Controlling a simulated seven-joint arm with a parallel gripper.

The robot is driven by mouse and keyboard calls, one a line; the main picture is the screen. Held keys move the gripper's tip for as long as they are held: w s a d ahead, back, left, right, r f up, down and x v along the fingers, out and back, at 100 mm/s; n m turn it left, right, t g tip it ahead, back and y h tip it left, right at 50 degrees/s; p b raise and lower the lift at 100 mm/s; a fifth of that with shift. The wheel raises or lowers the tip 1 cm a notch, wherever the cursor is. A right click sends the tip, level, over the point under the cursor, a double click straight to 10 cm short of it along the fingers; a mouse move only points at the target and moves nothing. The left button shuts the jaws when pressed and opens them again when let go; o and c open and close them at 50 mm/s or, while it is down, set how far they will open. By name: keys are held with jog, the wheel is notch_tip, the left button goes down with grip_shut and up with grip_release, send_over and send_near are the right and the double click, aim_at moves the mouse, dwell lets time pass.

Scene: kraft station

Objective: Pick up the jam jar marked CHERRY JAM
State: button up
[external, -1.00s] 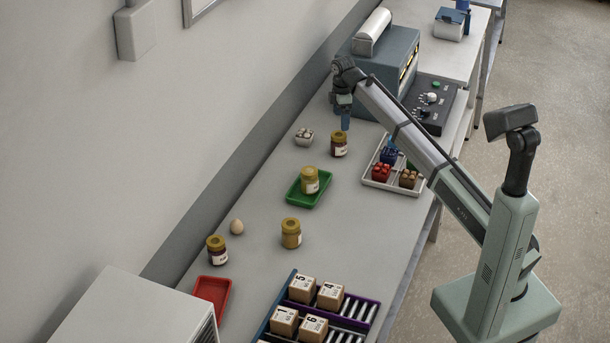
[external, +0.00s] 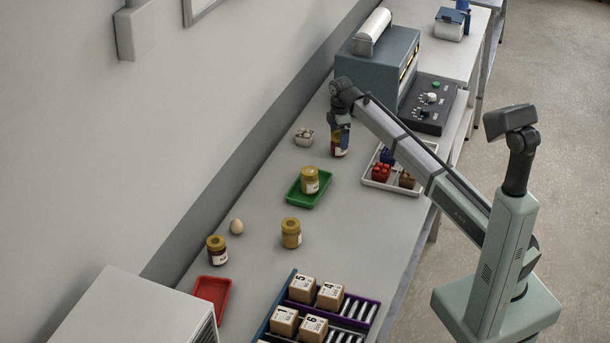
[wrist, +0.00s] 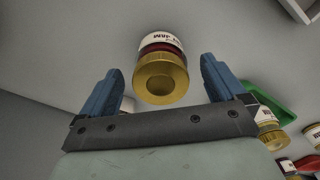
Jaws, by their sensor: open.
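A jam jar with a gold lid and dark red contents (wrist: 161,72) stands between the spread blue fingers of my gripper (wrist: 160,78) in the wrist view. Its white label shows "JAM" upside down; the rest of the wording is cut off by the curve. In the external view the jar (external: 339,150) is partly hidden by my gripper (external: 340,134), which is down over it from above. Gaps show between jar and fingers on both sides. Other jars stand on the bench: one in the green tray (external: 310,180), a yellowish one (external: 291,233), and a dark one (external: 217,251). Their labels are too small to read.
A white compartment tray with coloured blocks (external: 366,181) is right of the jar. The green tray (external: 299,200) lies nearer the camera, with an egg (external: 236,227), a red tray (external: 212,290) and numbered boxes (external: 331,296) further along.

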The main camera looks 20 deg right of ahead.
aim_at(338, 146)
jog(key=shift+a+f, duration=0.1)
jog(key=shift+f, duration=2.5)
jog(key=shift+c, duration=0.3)
jog(key=c, duration=1.3)
